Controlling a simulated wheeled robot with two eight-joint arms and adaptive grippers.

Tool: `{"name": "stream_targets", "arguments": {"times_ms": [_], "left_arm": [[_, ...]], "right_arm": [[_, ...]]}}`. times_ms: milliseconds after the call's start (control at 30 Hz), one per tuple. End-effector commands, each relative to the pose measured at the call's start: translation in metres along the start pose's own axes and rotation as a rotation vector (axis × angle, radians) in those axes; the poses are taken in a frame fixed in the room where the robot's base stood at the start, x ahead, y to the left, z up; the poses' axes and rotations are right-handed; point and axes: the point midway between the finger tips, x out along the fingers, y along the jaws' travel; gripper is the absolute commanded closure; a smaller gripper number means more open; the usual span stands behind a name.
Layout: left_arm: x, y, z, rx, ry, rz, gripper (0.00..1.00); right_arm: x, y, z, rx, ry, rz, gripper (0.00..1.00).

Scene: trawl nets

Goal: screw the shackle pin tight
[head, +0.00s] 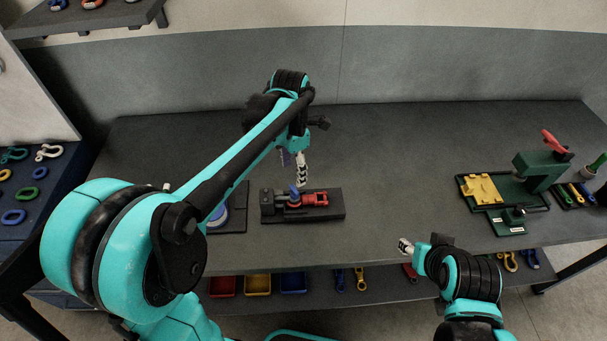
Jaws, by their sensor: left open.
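A red shackle (305,199) lies in a dark holding block (332,212) near the middle of the bench. A small blue part (294,191), which looks like the shackle pin's head, stands up at the shackle's left part. My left gripper (301,178) is open, just above the block, with its fingers pointing down close to the blue part. Whether a finger touches it I cannot tell. My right gripper (405,246) is over the bench's front edge, away from the block, and its fingers are too small to read.
A green press-like device (537,172) with a yellow piece (482,188) stands at the right. Red, yellow and blue bins (257,285) sit on the shelf below. A shackle rack (30,185) is at the left. The bench's (390,150) middle and back are clear.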

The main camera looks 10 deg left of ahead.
Motion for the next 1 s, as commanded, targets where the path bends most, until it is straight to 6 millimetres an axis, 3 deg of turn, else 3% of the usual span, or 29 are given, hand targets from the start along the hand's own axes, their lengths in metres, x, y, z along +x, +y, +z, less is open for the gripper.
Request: {"name": "stream_targets", "arguments": {"times_ms": [500, 867, 1000], "left_arm": [[0.072, 0.000, 0.000, -0.009, 0.001, 0.000, 0.43], [0.077, 0.000, 0.000, -0.008, 0.001, 0.000, 0.43], [0.077, 0.000, 0.000, -0.008, 0.000, 0.000, 0.80]], "right_arm": [[0.021, 0.000, 0.015, 0.000, 0.000, 0.000, 0.55], [0.021, 0.000, 0.015, 0.000, 0.000, 0.000, 0.55], [0.021, 0.000, 0.015, 0.000, 0.000, 0.000, 0.55]]}}
